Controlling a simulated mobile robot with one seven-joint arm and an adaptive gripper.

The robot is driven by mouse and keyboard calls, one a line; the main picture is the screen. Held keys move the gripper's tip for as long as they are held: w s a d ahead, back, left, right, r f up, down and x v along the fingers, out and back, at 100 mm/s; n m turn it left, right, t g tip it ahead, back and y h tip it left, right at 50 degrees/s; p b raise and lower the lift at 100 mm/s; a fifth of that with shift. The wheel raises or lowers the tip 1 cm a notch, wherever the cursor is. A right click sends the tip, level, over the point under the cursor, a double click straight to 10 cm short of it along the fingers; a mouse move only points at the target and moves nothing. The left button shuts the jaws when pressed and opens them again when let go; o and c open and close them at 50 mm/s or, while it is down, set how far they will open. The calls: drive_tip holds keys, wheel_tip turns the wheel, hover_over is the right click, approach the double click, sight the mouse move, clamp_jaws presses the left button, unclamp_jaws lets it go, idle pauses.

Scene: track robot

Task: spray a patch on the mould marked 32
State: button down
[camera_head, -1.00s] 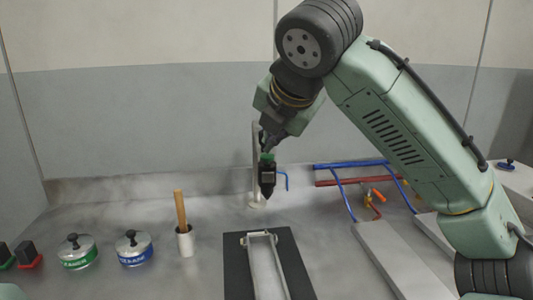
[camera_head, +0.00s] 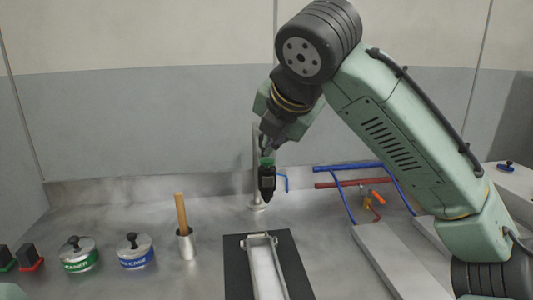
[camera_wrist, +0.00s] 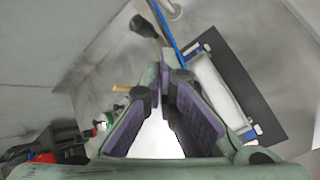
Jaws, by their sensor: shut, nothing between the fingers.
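My gripper (camera_head: 265,145) hangs over the bench near the back wall, fingers pointing down. In the wrist view its purple-padded fingers (camera_wrist: 163,115) are seen close up; it is shut and holds nothing. A metal frame with a white strip inside (camera_head: 265,265) lies on a black plate (camera_head: 236,270) at front centre; the plate also shows in the wrist view (camera_wrist: 255,95). I can read no number 32.
Two lidded tins, green (camera_head: 78,254) and blue (camera_head: 135,251), stand left of a cup with a wooden handle (camera_head: 185,240). Black blocks (camera_head: 32,255) are far left. Blue (camera_head: 345,166) and red pipes (camera_head: 350,182) and long grey slabs (camera_head: 390,260) are at right.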

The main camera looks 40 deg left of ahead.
sight(272, 159)
drive_tip(key=shift+r, duration=0.15)
wheel_tip(272, 159, up, 2)
drive_tip(key=shift+r+p, duration=0.1)
drive_tip(key=shift+p, duration=0.5)
drive_tip(key=shift+r, duration=1.9)
